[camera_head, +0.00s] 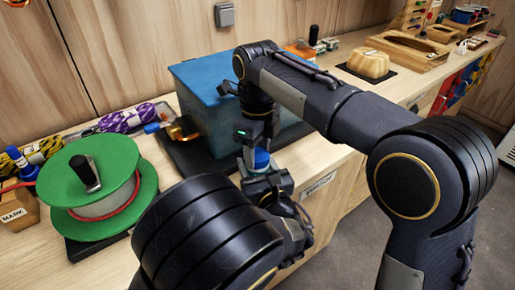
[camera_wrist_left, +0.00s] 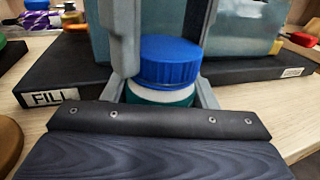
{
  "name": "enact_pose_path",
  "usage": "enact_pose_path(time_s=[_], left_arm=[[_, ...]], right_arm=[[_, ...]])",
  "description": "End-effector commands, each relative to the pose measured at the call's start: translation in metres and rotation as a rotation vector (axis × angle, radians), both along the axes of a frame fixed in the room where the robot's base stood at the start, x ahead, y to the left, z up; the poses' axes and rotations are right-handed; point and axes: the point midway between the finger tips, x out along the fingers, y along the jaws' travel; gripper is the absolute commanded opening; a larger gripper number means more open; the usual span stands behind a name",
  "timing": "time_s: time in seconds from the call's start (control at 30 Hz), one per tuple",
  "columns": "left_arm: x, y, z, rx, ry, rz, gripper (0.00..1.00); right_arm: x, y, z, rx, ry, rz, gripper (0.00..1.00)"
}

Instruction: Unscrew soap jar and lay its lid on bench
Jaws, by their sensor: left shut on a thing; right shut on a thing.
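The soap jar (camera_wrist_left: 160,98) has a white and green body and stands upright between the fingers of my left gripper (camera_head: 262,180), which is shut on it. Its ribbed blue lid (camera_wrist_left: 168,64) sits on top of the jar; it also shows small in the head view (camera_head: 261,158). My right gripper (camera_head: 255,150) reaches down from above, and its fingers are shut on the lid's sides. In the head view the jar's body is mostly hidden by my left gripper.
A blue box (camera_head: 206,92) on a black base stands right behind the jar; the base's label in the wrist view reads FILL. A green spool (camera_head: 92,160) stands at left on the wooden bench (camera_head: 112,266). Purple rope (camera_head: 125,119) lies behind it. A yellow block (camera_head: 368,63) is at right.

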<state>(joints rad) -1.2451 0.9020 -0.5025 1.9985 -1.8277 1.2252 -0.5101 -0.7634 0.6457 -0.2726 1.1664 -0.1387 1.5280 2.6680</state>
Motion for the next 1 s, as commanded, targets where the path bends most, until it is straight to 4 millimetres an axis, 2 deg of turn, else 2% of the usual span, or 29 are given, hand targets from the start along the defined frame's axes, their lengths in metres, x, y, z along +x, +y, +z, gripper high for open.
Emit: enact_pose_path(time_s=[0.17,0.27,1.0], left_arm=[[0.0,0.0001,0.0001,0.0,0.0,0.0,0.0],[0.0,0.0001,0.0001,0.0,0.0,0.0,0.0],[0.0,0.0001,0.0001,0.0,0.0,0.0,0.0]], right_arm=[[0.0003,-0.0002,0.0001,0.0,0.0,0.034,0.21],[0.0004,-0.0003,0.0001,0.001,0.0,0.177,0.2],[0.0003,-0.0009,0.0013,0.001,0.001,2.174,0.2]])
